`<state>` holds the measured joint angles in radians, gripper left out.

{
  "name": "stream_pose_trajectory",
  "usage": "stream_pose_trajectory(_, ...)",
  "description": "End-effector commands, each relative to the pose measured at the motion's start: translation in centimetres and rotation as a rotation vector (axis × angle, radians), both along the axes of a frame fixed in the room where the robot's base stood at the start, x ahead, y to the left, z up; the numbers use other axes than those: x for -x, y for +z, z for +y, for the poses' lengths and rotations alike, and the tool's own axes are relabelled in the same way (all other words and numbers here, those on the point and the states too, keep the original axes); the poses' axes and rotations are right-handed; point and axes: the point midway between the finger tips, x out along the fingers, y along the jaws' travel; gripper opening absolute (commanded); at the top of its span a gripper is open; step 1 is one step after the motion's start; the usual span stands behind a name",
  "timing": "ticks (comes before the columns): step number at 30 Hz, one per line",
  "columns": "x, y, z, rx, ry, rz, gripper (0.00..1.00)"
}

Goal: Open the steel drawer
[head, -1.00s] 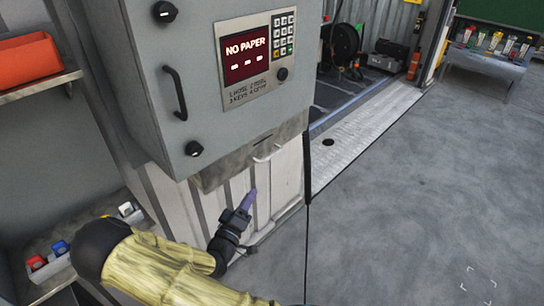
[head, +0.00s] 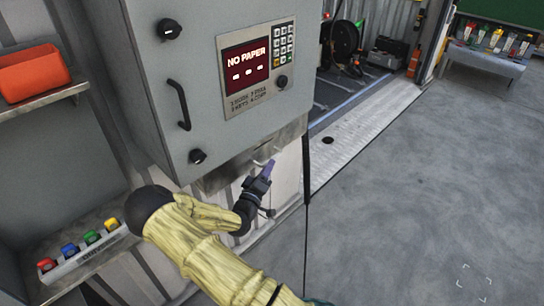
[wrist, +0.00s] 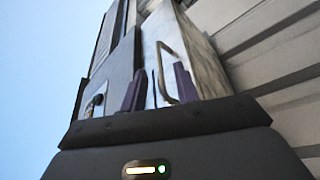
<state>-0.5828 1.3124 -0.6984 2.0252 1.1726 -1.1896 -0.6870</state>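The steel drawer (head: 226,174) is a scratched metal box under the grey cabinet and looks shut. Its thin bar handle (head: 256,161) is on the front, partly hidden by my gripper. My gripper (head: 268,168) has purple fingers and is just below and in front of the handle. In the wrist view the drawer (wrist: 196,62) fills the middle, and its bent handle (wrist: 161,62) shows between the two spread fingers of my gripper (wrist: 160,88). The fingers are open. I cannot tell whether they touch the handle.
The grey cabinet (head: 205,70) overhangs the drawer and carries a "NO PAPER" screen (head: 247,62). A black hose (head: 307,200) hangs just right of the drawer. An orange bin (head: 32,72) sits on a shelf at left. The floor (head: 420,190) at right is clear.

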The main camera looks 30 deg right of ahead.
Motion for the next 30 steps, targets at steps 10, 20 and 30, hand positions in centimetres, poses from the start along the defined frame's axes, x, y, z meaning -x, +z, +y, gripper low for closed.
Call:
stream_pose_trajectory(10, -2.6, 0.9, -3.1, 0.001, 0.0, 0.002, 0.31)
stream_pose_trajectory(20, -2.6, 0.9, -3.2, 0.001, 0.001, 0.001, 0.19)
stream_pose_trajectory(30, -2.6, 0.8, -3.1, 0.0, 0.0, 0.001, 0.0)
